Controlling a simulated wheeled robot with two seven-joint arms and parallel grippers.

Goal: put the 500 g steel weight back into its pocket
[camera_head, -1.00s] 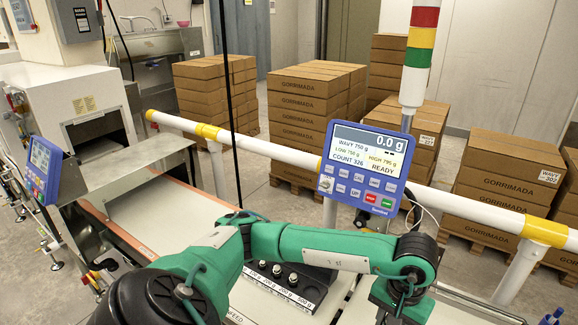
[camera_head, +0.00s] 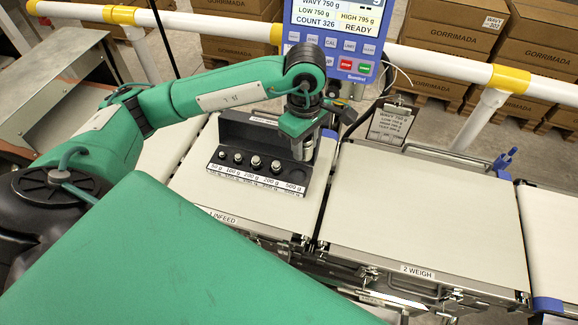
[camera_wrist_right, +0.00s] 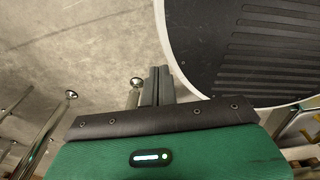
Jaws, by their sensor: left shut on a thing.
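The black weight case (camera_head: 233,172) stands on the infeed belt with its lid raised at the back. Its front strip is labelled, with 500 g at the right end. Several smaller weights sit in the pockets to the left. My left gripper (camera_head: 303,150) points down over the 500 g end of the case. It is shut on the 500 g steel weight (camera_head: 308,150), which is mostly hidden by the fingers. I cannot tell whether its base touches the pocket. My right gripper (camera_wrist_right: 157,86) shows in the right wrist view, fingers together and empty, above the floor.
The weigh belt (camera_head: 425,215) to the right is bare. The display panel (camera_head: 335,35) stands close behind my left wrist. A clipboard (camera_head: 391,122) hangs behind the weigh belt. A yellow and white rail (camera_head: 425,60) runs along the back, with cartons beyond.

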